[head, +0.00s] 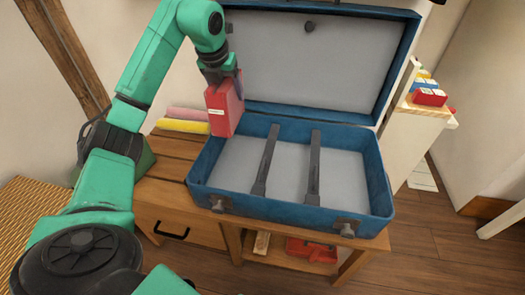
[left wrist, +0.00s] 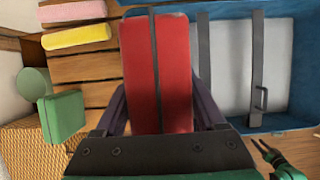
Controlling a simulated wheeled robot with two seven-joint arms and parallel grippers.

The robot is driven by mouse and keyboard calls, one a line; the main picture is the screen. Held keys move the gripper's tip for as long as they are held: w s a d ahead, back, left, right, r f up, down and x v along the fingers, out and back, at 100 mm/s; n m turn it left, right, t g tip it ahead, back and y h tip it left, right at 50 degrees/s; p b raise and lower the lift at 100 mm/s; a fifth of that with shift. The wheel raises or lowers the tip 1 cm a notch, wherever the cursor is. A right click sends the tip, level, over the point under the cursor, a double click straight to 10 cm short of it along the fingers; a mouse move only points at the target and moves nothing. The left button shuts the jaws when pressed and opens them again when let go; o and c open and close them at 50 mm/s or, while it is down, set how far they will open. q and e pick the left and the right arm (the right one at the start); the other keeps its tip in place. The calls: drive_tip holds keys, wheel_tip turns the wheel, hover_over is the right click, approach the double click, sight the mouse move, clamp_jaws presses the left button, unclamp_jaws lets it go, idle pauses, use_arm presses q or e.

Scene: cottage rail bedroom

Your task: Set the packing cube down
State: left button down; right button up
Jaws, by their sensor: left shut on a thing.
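A red packing cube (head: 224,106) with a small white label hangs upright from my left gripper (head: 224,78). In the left wrist view the red cube (left wrist: 156,72) fills the middle, with a dark strap down it, held between the two fingers (left wrist: 160,112). The cube is above the left end of an open blue suitcase (head: 290,205), near its left rear corner. The suitcase has a grey lining and two dark straps lying across its inside. Its lid (head: 310,60) stands open at the back.
The suitcase stands on a wooden bench (head: 165,185) with a drawer. Rolled pink (head: 188,113) and yellow (head: 182,126) cloths lie left of it. A white shelf (head: 415,120) with red and blue items stands right. Another red item (head: 310,250) is on the bench's lower shelf.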

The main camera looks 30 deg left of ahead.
wheel_tip(320, 180, up, 10)
drive_tip(key=a+b, duration=0.2)
drive_tip(key=b, duration=0.3)
use_arm(q)
wheel_tip(320, 180, down, 20)
drive_tip(key=shift+d+r+b, duration=0.1)
drive_tip(key=shift+r+b, duration=0.1)
drive_tip(key=shift+b, duration=0.45)
use_arm(e)
drive_tip(key=w+a+f+t+y, duration=0.1)
drive_tip(key=a, duration=0.1)
drive_tip(key=w+a+f+n+t+y, duration=0.1)
drive_tip(key=w+a+f, duration=0.1)
drive_tip(key=shift+w+t, duration=0.25)
drive_tip(key=shift+t, duration=0.15)
use_arm(q)
drive_tip(key=shift+f, duration=0.1)
unclamp_jaws()
use_arm(e)
drive_tip(key=shift+w, duration=0.1)
